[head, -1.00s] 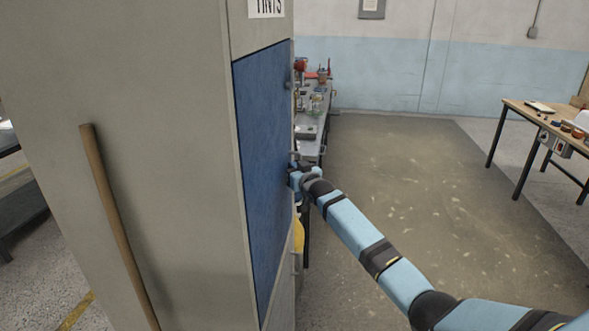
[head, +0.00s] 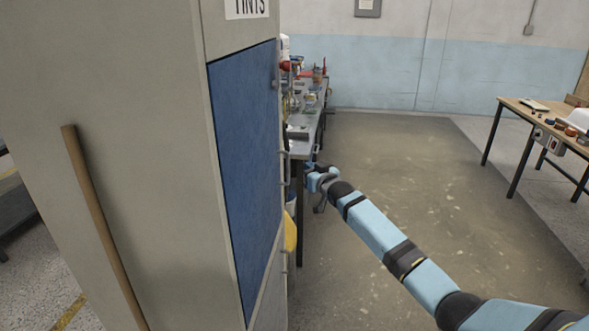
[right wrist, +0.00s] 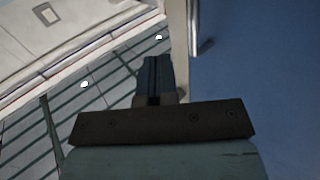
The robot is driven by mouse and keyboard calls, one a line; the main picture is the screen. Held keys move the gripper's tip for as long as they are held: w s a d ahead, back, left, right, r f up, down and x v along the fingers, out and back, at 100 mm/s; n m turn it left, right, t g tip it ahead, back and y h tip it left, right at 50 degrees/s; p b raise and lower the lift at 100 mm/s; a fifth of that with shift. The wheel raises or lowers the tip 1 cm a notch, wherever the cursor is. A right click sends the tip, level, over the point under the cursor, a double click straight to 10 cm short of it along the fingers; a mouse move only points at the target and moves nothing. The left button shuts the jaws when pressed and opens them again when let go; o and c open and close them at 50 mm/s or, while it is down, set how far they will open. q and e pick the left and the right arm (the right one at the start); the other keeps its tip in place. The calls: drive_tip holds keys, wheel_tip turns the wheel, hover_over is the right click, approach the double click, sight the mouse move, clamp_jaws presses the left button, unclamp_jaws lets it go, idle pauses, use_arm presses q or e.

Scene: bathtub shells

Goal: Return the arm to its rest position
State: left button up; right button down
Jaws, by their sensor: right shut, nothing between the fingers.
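My right arm reaches in from the lower right in the head view. Its gripper (head: 313,171) is small there, just right of the tall beige cabinet (head: 150,180), with a visible gap between it and the blue door (head: 246,170). In the right wrist view the fingers (right wrist: 154,80) are together with nothing between them, and the blue door (right wrist: 260,70) fills the right side. The door looks closed, with a handle (head: 284,168) on its right edge. My left gripper is not in view.
A long workbench (head: 300,148) with tools stands behind the cabinet. A wooden table (head: 520,115) with small items is at the far right. The floor (head: 420,190) between them is clear. A wooden stick (head: 100,225) leans on the cabinet's side.

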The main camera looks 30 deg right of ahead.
drive_tip(key=s+d, duration=0.3)
drive_tip(key=d, duration=0.1)
drive_tip(key=s+a+f+n+g+y+p, duration=0.2)
drive_tip(key=s+a+f+g+p, duration=0.15)
drive_tip(key=s+a+f, duration=1.35)
use_arm(q)
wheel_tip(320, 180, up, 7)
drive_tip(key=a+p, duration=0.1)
drive_tip(key=p, duration=0.3)
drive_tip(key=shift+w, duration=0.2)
use_arm(e)
drive_tip(key=s+a+f+g, duration=0.1)
drive_tip(key=s+a, duration=0.3)
drive_tip(key=s, duration=0.6)
drive_tip(key=s+a+f+g, duration=0.1)
drive_tip(key=s+a, duration=0.3)
drive_tip(key=s, duration=0.5)
drive_tip(key=s+a+f+g, duration=0.1)
drive_tip(key=s+a, duration=0.4)
drive_tip(key=s, duration=0.5)
drive_tip(key=shift+s+f+n+y, duration=0.35)
drive_tip(key=shift+f+n+y, duration=0.05)
drive_tip(key=shift+f, duration=0.05)
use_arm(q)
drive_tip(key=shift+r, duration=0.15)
use_arm(e)
drive_tip(key=shift+g, duration=0.25)
